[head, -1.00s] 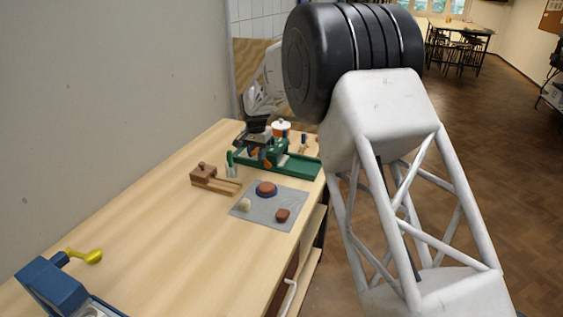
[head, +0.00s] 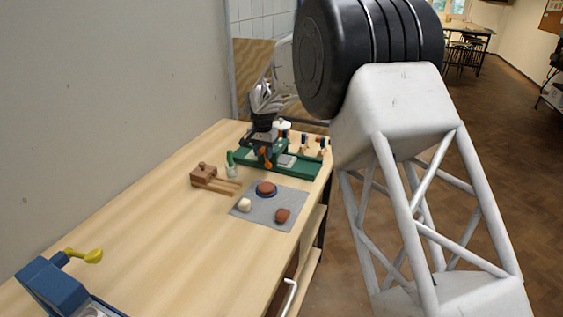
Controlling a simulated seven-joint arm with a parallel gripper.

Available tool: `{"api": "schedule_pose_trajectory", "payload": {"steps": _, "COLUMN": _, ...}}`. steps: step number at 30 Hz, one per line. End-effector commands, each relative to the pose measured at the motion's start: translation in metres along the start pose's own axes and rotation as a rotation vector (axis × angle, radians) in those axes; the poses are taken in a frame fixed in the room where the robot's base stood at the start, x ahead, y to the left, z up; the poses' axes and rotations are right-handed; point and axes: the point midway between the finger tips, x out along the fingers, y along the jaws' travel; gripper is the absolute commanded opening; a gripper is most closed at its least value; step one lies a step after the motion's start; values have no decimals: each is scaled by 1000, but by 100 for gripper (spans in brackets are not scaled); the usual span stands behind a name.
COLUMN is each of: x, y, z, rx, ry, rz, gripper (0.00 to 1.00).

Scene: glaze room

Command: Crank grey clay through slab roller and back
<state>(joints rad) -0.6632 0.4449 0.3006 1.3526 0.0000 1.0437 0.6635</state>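A green slab roller (head: 246,169) stands at the far end of the table, with a long flat bed and an upright green handle (head: 231,158) at its left. A small light-grey piece, apparently the grey clay (head: 287,160), lies on the bed just right of my gripper. My gripper (head: 265,158) is dark and reaches down over the middle of the roller. It hides the roller's middle, and its fingertips are too small to show whether they are open or shut or touch anything.
A grey mat (head: 262,217) in front holds a reddish disc (head: 266,188), a pale lump (head: 244,204) and a brown lump (head: 282,215). A blue device (head: 55,287) with a yellow handle (head: 88,255) stands near left. The middle table is clear.

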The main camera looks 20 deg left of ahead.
Motion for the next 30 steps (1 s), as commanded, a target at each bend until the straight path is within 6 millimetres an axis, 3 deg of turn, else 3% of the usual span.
{"api": "schedule_pose_trajectory", "payload": {"steps": 8, "x": 0, "y": 1, "z": 0, "rx": 0, "ry": 0, "rz": 0, "gripper": 34}}
{"api": "schedule_pose_trajectory", "payload": {"steps": 30, "x": 0, "y": 28, "z": 0, "rx": 0, "ry": 0, "rz": 0, "gripper": 34}}
